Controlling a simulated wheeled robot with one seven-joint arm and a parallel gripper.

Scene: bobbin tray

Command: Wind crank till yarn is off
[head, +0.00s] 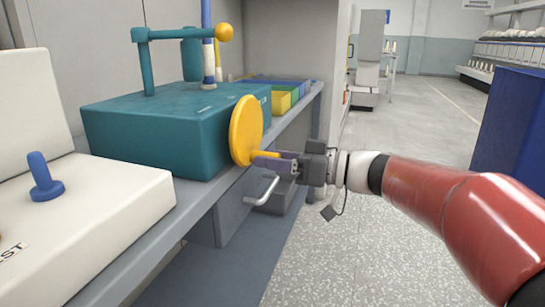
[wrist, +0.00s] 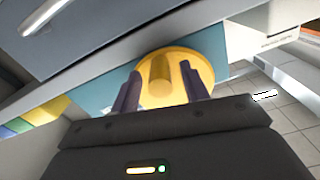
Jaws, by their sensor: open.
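The crank is a yellow disc (head: 246,131) on the side of a teal box (head: 150,140), with a yellow peg handle (head: 264,154) sticking out low on its face. My gripper (head: 270,162) is at this handle. In the wrist view the open dark fingers of my gripper (wrist: 161,80) stand on either side of the yellow handle (wrist: 160,70), in front of the disc (wrist: 205,68). I cannot tell whether a finger touches it. A blue and white post (head: 208,45) rises from the box beside a teal frame (head: 148,62). I cannot make out yarn for certain.
A white unit (head: 110,200) with a blue knob (head: 43,178) stands at the left on the grey bench. Yellow, green and blue bins (head: 283,101) sit behind the box. A grey bar handle (head: 262,191) is below the crank. Open floor lies to the right.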

